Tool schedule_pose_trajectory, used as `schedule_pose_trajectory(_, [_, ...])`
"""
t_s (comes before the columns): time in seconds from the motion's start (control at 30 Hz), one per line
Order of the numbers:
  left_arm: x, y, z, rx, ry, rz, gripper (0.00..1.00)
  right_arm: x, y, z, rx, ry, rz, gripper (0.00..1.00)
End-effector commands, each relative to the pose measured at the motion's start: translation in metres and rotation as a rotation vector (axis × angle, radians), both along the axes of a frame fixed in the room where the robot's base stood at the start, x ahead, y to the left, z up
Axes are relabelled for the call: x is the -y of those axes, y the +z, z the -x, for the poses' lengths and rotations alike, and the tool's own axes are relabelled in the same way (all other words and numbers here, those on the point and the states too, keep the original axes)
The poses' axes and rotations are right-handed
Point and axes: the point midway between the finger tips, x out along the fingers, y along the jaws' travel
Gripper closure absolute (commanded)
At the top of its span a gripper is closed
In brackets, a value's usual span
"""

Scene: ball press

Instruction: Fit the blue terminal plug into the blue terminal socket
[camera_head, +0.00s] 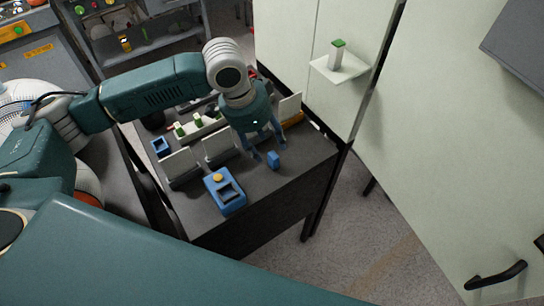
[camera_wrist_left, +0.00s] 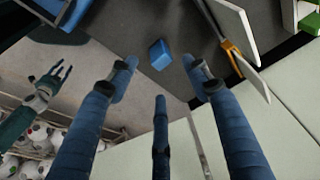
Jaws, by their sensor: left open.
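The blue terminal plug (camera_head: 273,159) is a small blue block on the dark tabletop near its front right part. It also shows in the left wrist view (camera_wrist_left: 160,54). My left gripper (camera_head: 268,149) is open above it, its fingers apart and pointing down at the block. In the left wrist view the block lies beyond the fingertips (camera_wrist_left: 161,72), with no clear contact. A blue box (camera_head: 225,192) with a yellow button and a dark opening, perhaps the socket, stands to the left. My right gripper (camera_wrist_left: 55,78) is small and distant in the left wrist view.
White upright panels (camera_head: 219,147) stand behind the blue box. A smaller blue open box (camera_head: 160,146) and a white block with green parts (camera_head: 199,127) are farther back. A white cabinet (camera_head: 310,50) rises behind. The tabletop between plug and blue box is clear.

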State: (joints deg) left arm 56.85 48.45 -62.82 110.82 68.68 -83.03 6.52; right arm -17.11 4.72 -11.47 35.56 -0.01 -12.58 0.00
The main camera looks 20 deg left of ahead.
Motion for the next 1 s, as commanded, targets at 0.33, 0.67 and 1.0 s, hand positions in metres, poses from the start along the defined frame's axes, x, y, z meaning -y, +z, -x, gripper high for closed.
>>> schedule_pose_trajectory(0.33, [0.006, -0.031, -0.008, -0.003, 0.001, -0.001, 0.51, 0.007, 0.019, 0.007, -0.011, -0.001, 0.007, 0.6])
schedule_pose_trajectory(0.67, [0.012, -0.061, -0.014, 0.002, -0.001, 0.0, 0.51, -0.006, 0.025, 0.003, -0.003, -0.004, -0.007, 0.6])
schedule_pose_trajectory(1.0, [0.012, -0.061, -0.014, 0.002, -0.001, 0.0, 0.91, -0.008, 0.024, 0.001, -0.001, -0.002, -0.009, 0.6])
